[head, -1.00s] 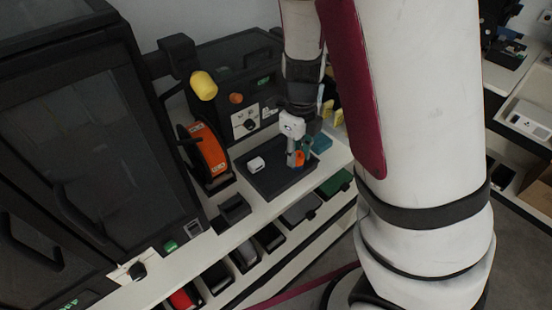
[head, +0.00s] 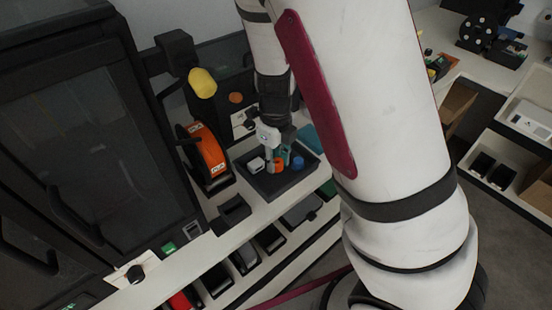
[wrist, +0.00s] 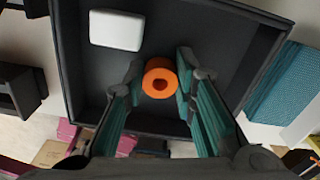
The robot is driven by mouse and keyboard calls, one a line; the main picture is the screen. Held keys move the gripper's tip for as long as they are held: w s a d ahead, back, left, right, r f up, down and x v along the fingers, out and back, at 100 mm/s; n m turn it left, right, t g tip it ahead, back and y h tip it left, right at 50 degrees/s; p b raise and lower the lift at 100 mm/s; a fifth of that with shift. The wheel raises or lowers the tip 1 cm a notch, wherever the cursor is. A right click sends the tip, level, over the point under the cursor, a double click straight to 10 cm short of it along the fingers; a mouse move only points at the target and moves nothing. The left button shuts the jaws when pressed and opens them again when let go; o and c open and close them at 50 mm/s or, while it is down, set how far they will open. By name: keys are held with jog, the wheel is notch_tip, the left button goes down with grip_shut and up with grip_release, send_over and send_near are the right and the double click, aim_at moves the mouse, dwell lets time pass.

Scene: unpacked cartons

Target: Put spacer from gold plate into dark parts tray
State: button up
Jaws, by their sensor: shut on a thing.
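The spacer appears as an orange ring (wrist: 160,78) between my gripper's fingertips in the wrist view. It also shows in the head view (head: 279,164). My gripper (wrist: 158,82), with teal finger pads, is shut on this ring over the dark parts tray (wrist: 248,72). The tray also shows in the head view (head: 262,186). The ring is low over the tray floor; I cannot tell if it touches. A white block (wrist: 117,30) lies in the tray, left of the ring. No gold plate can be made out.
A blue piece (head: 298,162) is in the tray, right of my gripper. A teal mat or box (wrist: 285,85) lies beyond the tray's right wall. An orange spool (head: 207,153) stands left of the tray. A small black bin (head: 233,211) sits at the bench's front.

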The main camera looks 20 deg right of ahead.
aim_at(276, 161)
jog(key=o, duration=0.8)
jog(key=shift+f, duration=0.15)
jog(key=s+r+n+y+p, duration=0.15)
jog(key=r+n, duration=0.25)
jog(key=r, duration=0.5)
jog(key=s+r+n+p, duration=0.1)
jog(key=s+r+n, duration=0.2)
jog(key=r, duration=0.6)
jog(key=s+r+n+t, duration=0.2)
jog(key=s+r+n, duration=0.3)
jog(key=s+n, duration=0.3)
jog(key=s+r+n+t+h, duration=0.1)
jog(key=s+r+n+t, duration=0.2)
jog(key=n, duration=1.2)
jog(key=shift+s+d+r, duration=0.2)
jog(key=shift+s+r, duration=1.6)
jog(key=shift+s, duration=0.65)
jog(key=shift+h, duration=0.25)
